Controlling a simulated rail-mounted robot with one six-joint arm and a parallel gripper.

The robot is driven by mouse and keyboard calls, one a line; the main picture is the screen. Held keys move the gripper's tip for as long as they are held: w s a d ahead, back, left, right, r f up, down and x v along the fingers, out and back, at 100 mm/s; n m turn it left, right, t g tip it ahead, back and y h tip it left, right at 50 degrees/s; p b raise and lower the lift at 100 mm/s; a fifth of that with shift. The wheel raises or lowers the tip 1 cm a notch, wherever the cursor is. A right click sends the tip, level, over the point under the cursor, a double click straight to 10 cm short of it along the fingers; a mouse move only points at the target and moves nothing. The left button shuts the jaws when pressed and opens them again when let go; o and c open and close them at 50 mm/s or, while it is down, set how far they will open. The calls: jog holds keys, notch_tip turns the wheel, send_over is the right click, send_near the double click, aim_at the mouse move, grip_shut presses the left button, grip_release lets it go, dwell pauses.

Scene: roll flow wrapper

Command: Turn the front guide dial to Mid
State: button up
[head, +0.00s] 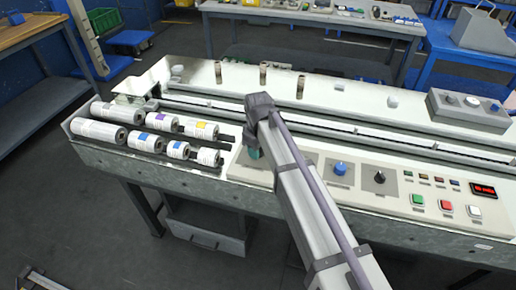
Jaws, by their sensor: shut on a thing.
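A teal dial (254,154) sits on the light control panel along the machine's front, on a square plate left of my arm. My gripper (252,144) points down at it from above and is shut on it. The wrist and arm cover most of the fingers and part of the dial. Any pointer mark or position labels, including Mid, are too small or hidden to read. A blue dial (340,168) and a black dial (380,177) stand free on their own plates to the right of my arm.
Rolls with coloured labels (148,142) lie in the tray just left of the dial. Green (418,200), red (446,206) and white buttons and a red display (483,190) are at the panel's right. Short brown posts (262,75) stand behind the long rail.

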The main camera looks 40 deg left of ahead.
jog(key=m, duration=1.1)
jog(key=shift+m, duration=2.2)
jog(key=o, duration=0.9)
